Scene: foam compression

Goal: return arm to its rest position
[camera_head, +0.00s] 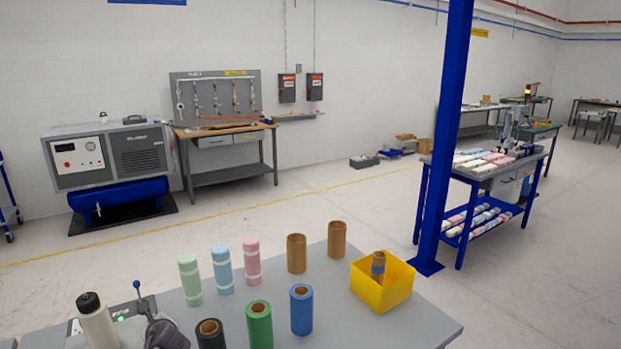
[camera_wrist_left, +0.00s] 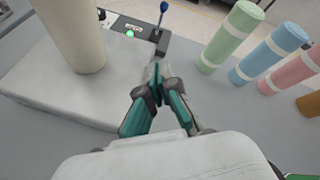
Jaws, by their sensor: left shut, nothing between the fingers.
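My left gripper (camera_wrist_left: 156,85) is shut and empty in the left wrist view, its teal fingers meeting in front of a grey block with a blue-knobbed lever (camera_wrist_left: 162,12). In the head view my left gripper (camera_head: 152,312) shows at the bottom left edge, close beside that lever (camera_head: 137,288). A cream cylinder (camera_wrist_left: 72,35) stands to the left of the fingers, apart from them; in the head view it has a dark top (camera_head: 98,325). My right gripper is in neither view.
Green, blue and pink foam rolls (camera_head: 222,270) stand on the grey table (camera_head: 385,330). Brown tubes (camera_head: 297,254) and black, green and blue tubes (camera_head: 301,312) stand near them. A yellow bin (camera_head: 385,295) holds a tube. A blue post (camera_head: 446,130) rises beyond the table.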

